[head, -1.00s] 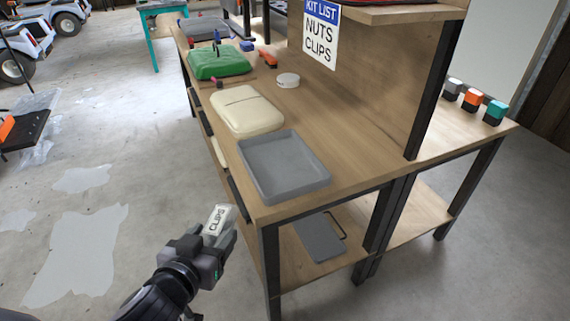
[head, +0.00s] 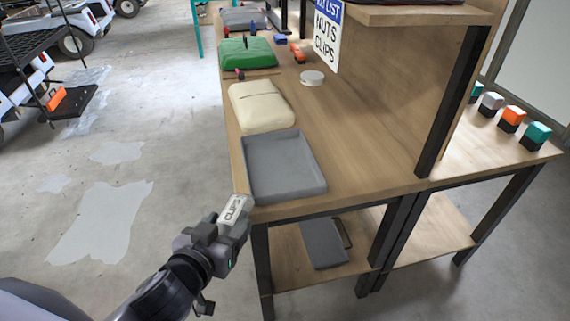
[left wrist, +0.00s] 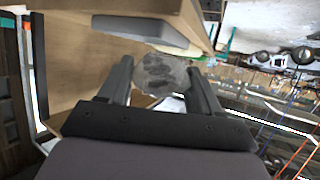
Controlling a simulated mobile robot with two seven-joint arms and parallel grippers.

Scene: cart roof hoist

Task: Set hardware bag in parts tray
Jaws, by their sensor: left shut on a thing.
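In the left wrist view the bag (left wrist: 160,73) shows as a clear, crinkled packet between the two dark fingers. The grey parts tray (head: 284,168) lies empty on the bench top, up and to the right of the gripper in the head view. My right gripper is not in view.
A cream pouch (head: 260,106), a green case (head: 246,57) and a white round tin (head: 312,78) sit beyond the tray on the wooden bench (head: 360,150). A KIT LIST sign (head: 327,35) stands behind. Several coloured blocks (head: 512,118) stand on the right bench.

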